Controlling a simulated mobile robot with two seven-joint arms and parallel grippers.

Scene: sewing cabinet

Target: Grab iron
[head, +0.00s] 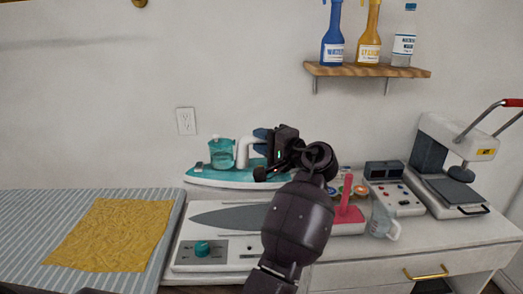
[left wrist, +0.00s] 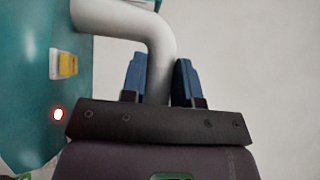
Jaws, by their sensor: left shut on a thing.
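The iron (head: 206,178) is teal and white with a white handle and a clear teal tank. In the head view it is at the back of the counter, behind the white ironing unit. My left gripper (head: 262,142) reaches over from the front and is shut on the iron's handle. In the left wrist view the two blue fingers (left wrist: 158,80) stand on either side of the white handle of the iron (left wrist: 95,75). My arm hides part of the iron's right side in the head view. My right gripper is not in view.
The white unit with a grey iron-shaped plate (head: 225,217) lies in front. A yellow cloth (head: 112,235) lies on the striped board at left. A red-handled tool (head: 347,208), a clear cup (head: 383,222), a control box (head: 398,199) and a heat press (head: 448,185) stand at right.

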